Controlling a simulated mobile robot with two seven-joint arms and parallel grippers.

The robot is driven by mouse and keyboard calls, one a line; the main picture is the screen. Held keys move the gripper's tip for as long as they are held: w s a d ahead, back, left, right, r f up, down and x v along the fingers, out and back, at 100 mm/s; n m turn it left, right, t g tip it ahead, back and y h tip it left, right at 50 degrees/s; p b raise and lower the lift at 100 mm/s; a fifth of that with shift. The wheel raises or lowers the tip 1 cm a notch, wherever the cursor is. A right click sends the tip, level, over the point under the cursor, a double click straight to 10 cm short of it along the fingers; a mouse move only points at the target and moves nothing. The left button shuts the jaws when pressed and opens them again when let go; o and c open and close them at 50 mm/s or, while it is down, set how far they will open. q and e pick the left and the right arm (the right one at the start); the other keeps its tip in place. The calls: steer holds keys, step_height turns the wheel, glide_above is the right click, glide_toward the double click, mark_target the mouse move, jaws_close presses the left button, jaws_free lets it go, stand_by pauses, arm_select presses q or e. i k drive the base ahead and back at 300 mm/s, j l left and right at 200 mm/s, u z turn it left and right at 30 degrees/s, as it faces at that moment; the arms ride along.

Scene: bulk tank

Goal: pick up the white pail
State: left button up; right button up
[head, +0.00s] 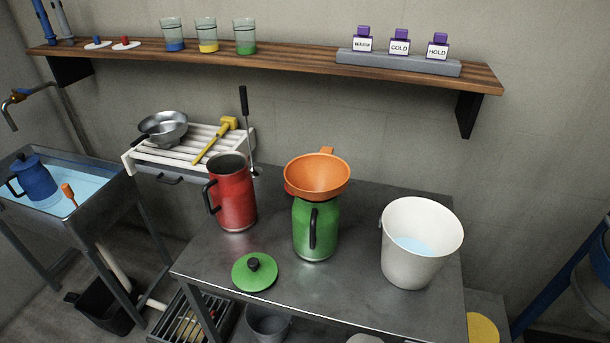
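The white pail (408,262) stands upright at the right end of the metal table (345,316). It holds pale blue liquid, and a small dark handle fixing shows on its left rim. Neither of my grippers is in the head view, and nothing touches the pail from my side.
Left of the pail, a green jug (325,234) has an orange funnel (318,176) on top. A red jug (234,198) and green lid (254,272) are farther left. A wooden shelf (290,66) hangs above. A sink (95,203) holds a blue pot (36,180).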

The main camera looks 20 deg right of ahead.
mark_target(421, 234)
steer(key=z, duration=1.35)
